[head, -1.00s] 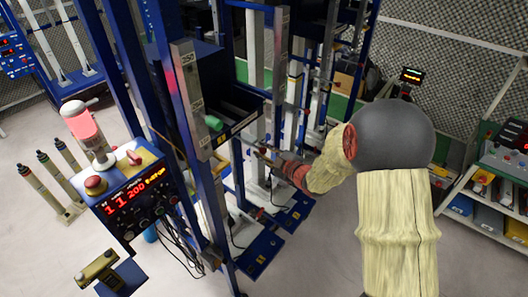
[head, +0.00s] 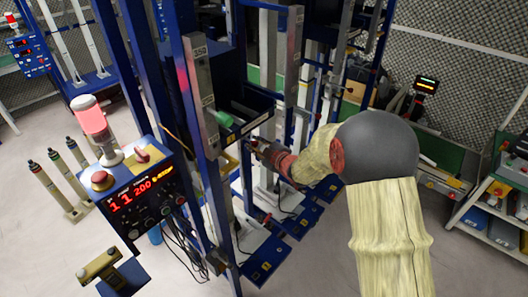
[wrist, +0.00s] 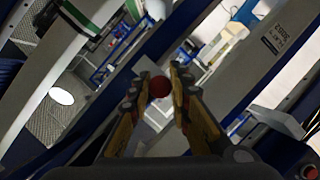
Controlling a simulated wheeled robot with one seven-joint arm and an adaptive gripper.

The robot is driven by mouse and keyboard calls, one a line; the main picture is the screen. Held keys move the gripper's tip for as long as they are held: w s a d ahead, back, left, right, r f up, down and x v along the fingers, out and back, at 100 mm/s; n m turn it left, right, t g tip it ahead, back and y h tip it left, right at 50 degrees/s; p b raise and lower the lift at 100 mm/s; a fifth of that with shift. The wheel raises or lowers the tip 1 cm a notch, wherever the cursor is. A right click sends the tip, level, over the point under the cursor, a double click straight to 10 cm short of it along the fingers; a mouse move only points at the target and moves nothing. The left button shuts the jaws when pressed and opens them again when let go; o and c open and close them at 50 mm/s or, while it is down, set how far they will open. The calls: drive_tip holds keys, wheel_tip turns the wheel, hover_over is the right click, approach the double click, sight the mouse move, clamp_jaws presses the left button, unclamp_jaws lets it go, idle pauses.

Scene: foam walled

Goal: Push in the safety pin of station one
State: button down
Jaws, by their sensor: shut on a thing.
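The safety pin shows in the wrist view as a round red knob (wrist: 160,87) between my fingertips. My gripper (wrist: 158,92) is shut on it, with one yellow-and-black finger on each side. The pin's shaft is hidden behind the knob. In the head view my gripper (head: 256,148) is at the blue frame of the near station (head: 205,100), just right of its front post; the pin itself is too small to make out there. The station's control box (head: 140,195) has a red display reading 1 1 200.
A green-banded cylinder (head: 222,118) lies in the frame above and left of my gripper. A red lamp (head: 92,120) stands on the control box. More blue frames stand close behind. A shelf with bins (head: 495,190) is at the right.

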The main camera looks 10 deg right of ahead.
drive_tip(key=c, duration=1.6)
unclamp_jaws()
drive_tip(key=shift+w+a, duration=0.1)
drive_tip(key=shift+w, duration=0.05)
drive_tip(key=v, duration=1.2)
